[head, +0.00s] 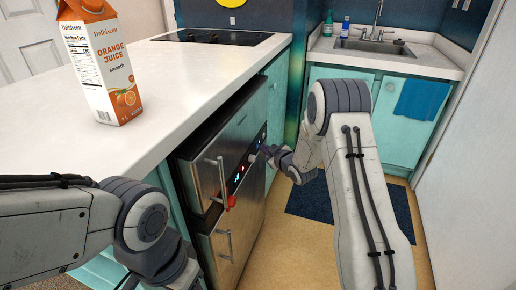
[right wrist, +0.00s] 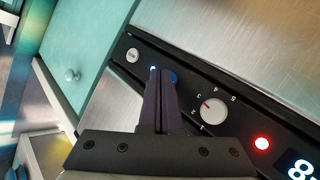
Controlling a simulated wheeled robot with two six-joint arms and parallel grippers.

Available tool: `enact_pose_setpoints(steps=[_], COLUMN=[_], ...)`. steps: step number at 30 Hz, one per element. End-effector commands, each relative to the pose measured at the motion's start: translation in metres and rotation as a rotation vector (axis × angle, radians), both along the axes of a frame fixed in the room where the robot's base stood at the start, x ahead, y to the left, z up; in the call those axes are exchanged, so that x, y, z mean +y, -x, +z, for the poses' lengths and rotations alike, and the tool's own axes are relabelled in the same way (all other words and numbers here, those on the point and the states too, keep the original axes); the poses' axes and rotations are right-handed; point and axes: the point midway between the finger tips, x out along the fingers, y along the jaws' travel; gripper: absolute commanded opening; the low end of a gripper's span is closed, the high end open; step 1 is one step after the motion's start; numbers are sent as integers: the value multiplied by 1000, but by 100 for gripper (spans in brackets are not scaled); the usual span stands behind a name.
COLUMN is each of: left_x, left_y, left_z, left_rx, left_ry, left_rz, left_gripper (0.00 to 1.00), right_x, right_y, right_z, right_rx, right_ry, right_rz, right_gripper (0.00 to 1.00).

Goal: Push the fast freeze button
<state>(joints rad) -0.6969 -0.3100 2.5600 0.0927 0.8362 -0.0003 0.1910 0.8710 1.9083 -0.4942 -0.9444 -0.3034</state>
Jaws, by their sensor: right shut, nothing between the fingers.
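The steel freezer unit (head: 205,172) stands under the white counter. Its narrow black control panel (head: 243,172) has small lights. In the right wrist view, the panel (right wrist: 185,65) carries a blue button (right wrist: 174,78), a small white light (right wrist: 153,68), a round dial (right wrist: 213,110), a red light (right wrist: 262,143) and part of a lit display (right wrist: 302,167). My right gripper (head: 266,150) is shut and empty at the panel. Its fingertips (right wrist: 163,73) overlap the blue button and partly hide it; I cannot tell whether they touch. No button label is readable. My left gripper is out of view.
A juice carton (head: 100,62) stands on the white counter (head: 45,112). Bar handles (head: 223,185) stick out from the freezer. A dark blue mat (head: 310,205) lies on the floor. A sink (head: 375,47) is at the back right.

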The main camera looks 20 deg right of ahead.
Motion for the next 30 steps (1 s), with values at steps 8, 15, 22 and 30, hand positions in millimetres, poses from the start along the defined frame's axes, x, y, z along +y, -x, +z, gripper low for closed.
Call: enact_pose_setpoints(steps=[8,15,22,30], left_x=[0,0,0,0], left_y=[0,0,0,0], left_z=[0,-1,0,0], left_rx=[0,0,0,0], left_ry=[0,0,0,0], left_rz=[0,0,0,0], left_gripper=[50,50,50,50], right_x=[0,2,1,-7], right_y=[0,-1,-1,5], right_z=[0,0,0,1], right_rx=[0,0,0,0], right_ry=[0,0,0,0], right_rz=[0,0,0,0], right_gripper=[0,0,0,0])
